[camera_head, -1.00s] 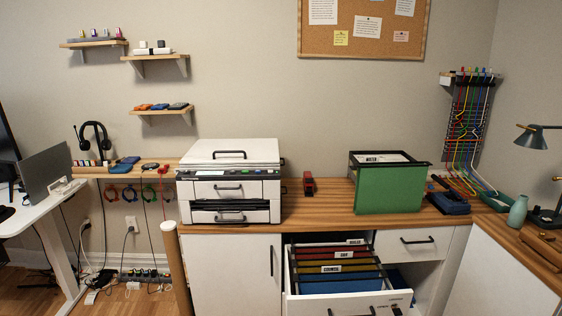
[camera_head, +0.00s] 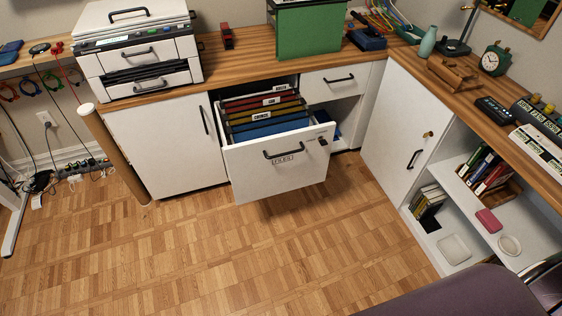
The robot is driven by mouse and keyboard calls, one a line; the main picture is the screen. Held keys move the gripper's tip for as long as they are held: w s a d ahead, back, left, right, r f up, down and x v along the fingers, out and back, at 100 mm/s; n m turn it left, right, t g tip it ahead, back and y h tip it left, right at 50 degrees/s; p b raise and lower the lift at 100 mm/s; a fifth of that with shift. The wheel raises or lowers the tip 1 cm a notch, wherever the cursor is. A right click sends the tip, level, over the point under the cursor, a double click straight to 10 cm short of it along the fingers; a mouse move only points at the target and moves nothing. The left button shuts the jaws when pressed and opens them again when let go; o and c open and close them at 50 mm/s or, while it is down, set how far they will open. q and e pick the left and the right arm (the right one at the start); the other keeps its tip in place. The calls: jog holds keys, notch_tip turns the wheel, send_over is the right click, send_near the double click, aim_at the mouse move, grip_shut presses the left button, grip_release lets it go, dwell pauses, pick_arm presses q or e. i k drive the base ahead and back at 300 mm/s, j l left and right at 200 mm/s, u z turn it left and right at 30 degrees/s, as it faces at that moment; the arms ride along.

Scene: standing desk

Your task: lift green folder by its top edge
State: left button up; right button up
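A green folder (camera_head: 309,32) stands upright at the back of the wooden counter, in or against a dark-framed holder. Its top edge is near or beyond the upper border of the head view. Below it, a white file drawer (camera_head: 278,162) is pulled open. Hanging folders in red, yellow and blue (camera_head: 270,129) with white label tabs fill the drawer. Neither of my grippers is in the head view.
A white printer (camera_head: 140,48) and a red stapler-like object (camera_head: 227,37) stand left of the folder. A dark blue object (camera_head: 366,38) lies to its right. The open drawer juts over the parquet floor (camera_head: 230,255), which is mostly clear. An open shelf (camera_head: 470,200) is at right.

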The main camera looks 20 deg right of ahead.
aim_at(304, 29)
jog(key=i+j+z, duration=0.2)
jog(key=i, duration=0.3)
jog(key=i+j+z, duration=0.2)
jog(key=i, duration=0.3)
jog(key=i+j+z, duration=0.2)
jog(key=i+j, duration=0.3)
